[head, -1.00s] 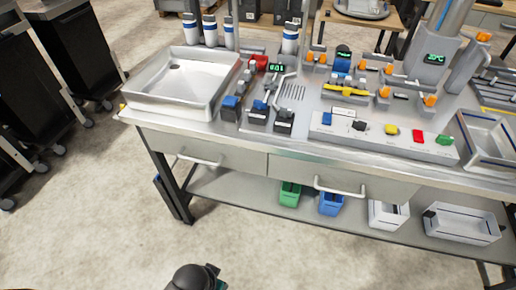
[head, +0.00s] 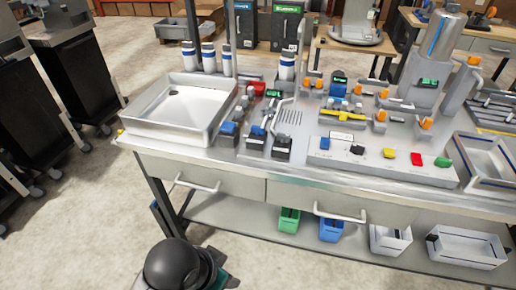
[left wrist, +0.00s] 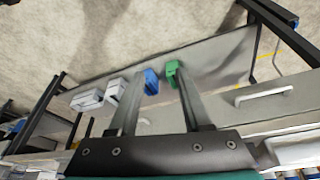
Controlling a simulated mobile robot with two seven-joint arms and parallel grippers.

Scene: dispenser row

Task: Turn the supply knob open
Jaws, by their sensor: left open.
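The bench (head: 235,163) carries a sloped control panel (head: 330,163) with blue (head: 325,143), black (head: 357,150), yellow (head: 389,153), red (head: 416,159) and green (head: 442,162) knobs. Orange-handled valves (head: 380,116) and a yellow lever (head: 342,117) stand behind it. Labels are too small to read, so I cannot tell which is the supply knob. My left gripper (left wrist: 155,82) is open and empty in the left wrist view. It points toward the bench's lower shelf, well away from the knobs. My right gripper is not in view.
A white sink tray (head: 205,128) is at the bench's left. Drawer handles (head: 340,213) stick out in front. Green (head: 289,221) and blue (head: 331,229) bins stand on the lower shelf. Black carts (head: 25,125) are at the left. The floor before the bench is open.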

